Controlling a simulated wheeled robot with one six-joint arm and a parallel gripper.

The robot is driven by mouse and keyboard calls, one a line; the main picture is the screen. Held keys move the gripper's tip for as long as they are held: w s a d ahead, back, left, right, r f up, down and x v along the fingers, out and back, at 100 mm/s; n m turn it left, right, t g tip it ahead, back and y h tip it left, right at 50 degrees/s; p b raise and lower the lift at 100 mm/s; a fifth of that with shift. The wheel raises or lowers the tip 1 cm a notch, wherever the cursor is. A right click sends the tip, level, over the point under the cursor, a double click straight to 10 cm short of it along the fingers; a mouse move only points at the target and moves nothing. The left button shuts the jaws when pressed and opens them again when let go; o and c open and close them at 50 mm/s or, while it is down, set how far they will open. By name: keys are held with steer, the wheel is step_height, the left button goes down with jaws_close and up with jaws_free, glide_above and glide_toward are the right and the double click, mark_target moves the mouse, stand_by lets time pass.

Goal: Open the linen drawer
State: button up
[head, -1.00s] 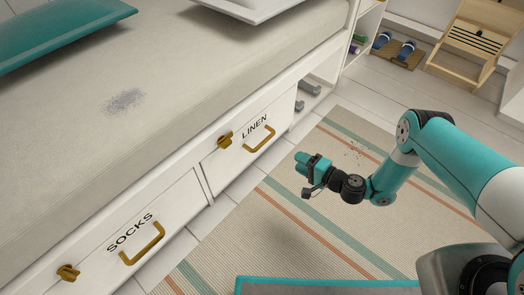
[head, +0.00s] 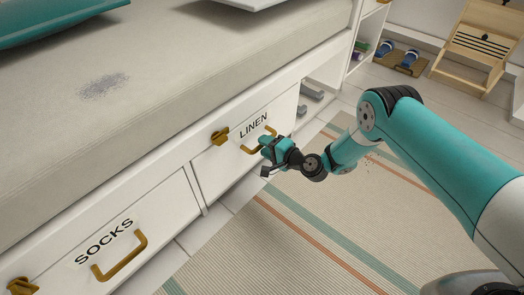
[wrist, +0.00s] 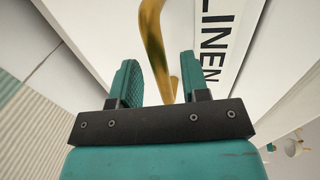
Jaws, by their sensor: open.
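The linen drawer (head: 225,168) is a white front marked LINEN under the bed. It looks shut, flush with the frame. Its brass bar handle (head: 249,152) is partly hidden behind my gripper (head: 266,146). A brass catch (head: 219,136) sits at the drawer's top left edge. In the wrist view my gripper (wrist: 160,72) is open, and the handle (wrist: 152,38) runs down into the gap between the fingers, nearer the right finger. I cannot tell whether the handle touches a finger or lies just beyond the tips.
The socks drawer (head: 75,270), with its own handle (head: 122,262) and catch (head: 22,287), is to the left and looks shut. The bed mattress (head: 170,90) overhangs above. A striped rug (head: 330,235) covers clear floor before the drawers.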

steer(key=shift+b+x, duration=0.3)
steer(key=shift+x, duration=0.7)
jaws_close()
